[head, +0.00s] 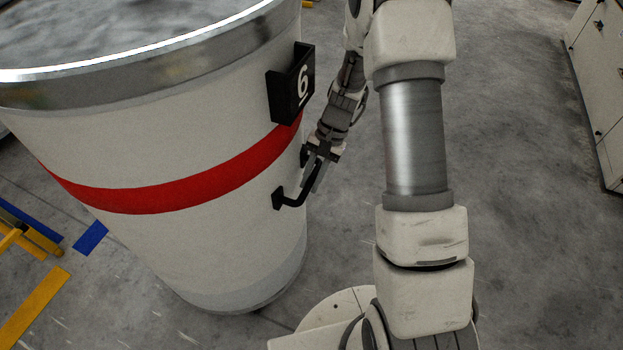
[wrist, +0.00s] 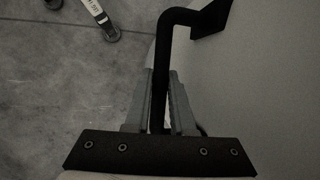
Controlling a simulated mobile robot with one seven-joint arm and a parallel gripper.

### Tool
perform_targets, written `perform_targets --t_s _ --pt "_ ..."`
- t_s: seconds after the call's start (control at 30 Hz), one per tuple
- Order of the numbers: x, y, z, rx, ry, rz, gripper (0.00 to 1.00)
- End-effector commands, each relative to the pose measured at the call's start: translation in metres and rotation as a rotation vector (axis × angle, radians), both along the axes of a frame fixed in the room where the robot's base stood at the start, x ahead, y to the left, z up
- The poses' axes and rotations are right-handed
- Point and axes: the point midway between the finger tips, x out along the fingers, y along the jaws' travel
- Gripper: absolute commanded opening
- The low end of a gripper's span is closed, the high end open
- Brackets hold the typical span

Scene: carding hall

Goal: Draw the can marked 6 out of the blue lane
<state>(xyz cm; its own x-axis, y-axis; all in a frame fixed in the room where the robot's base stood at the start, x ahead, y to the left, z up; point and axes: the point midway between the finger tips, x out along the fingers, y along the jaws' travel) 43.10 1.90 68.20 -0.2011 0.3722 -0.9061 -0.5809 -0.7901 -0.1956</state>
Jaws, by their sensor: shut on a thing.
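The can marked 6 (head: 200,235) is a large white drum with a red band and a metal rim, at the left of the head view. A black plate with the number 6 (head: 291,84) is fixed on its side. Below it is a black bar handle (head: 292,200). My gripper (head: 314,174) is shut on this handle, at the can's right side. In the wrist view the handle (wrist: 162,70) runs between the two fingers, and the can's pale wall (wrist: 265,85) fills the right. The handle's far mount is partly hidden by my gripper in the head view.
Blue tape (head: 90,238) and yellow tape (head: 33,305) mark the floor left of the can. A yellow frame part (head: 14,238) shows at the left edge. A pale cabinet (head: 598,90) stands at the far right. The grey floor between is clear.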

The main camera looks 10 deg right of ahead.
Motion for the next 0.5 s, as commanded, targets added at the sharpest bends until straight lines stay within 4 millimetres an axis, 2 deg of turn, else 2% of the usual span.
perform_targets --t_s 0.27,0.3,0.5 --pt "-0.0005 -0.0010 -0.0001 0.000 0.002 0.000 0.00" --pt "-0.0005 -0.0010 -0.0001 -0.001 0.001 -0.001 0.24" --pt "-0.0003 -0.0005 0.0000 -0.001 0.000 0.000 0.57"
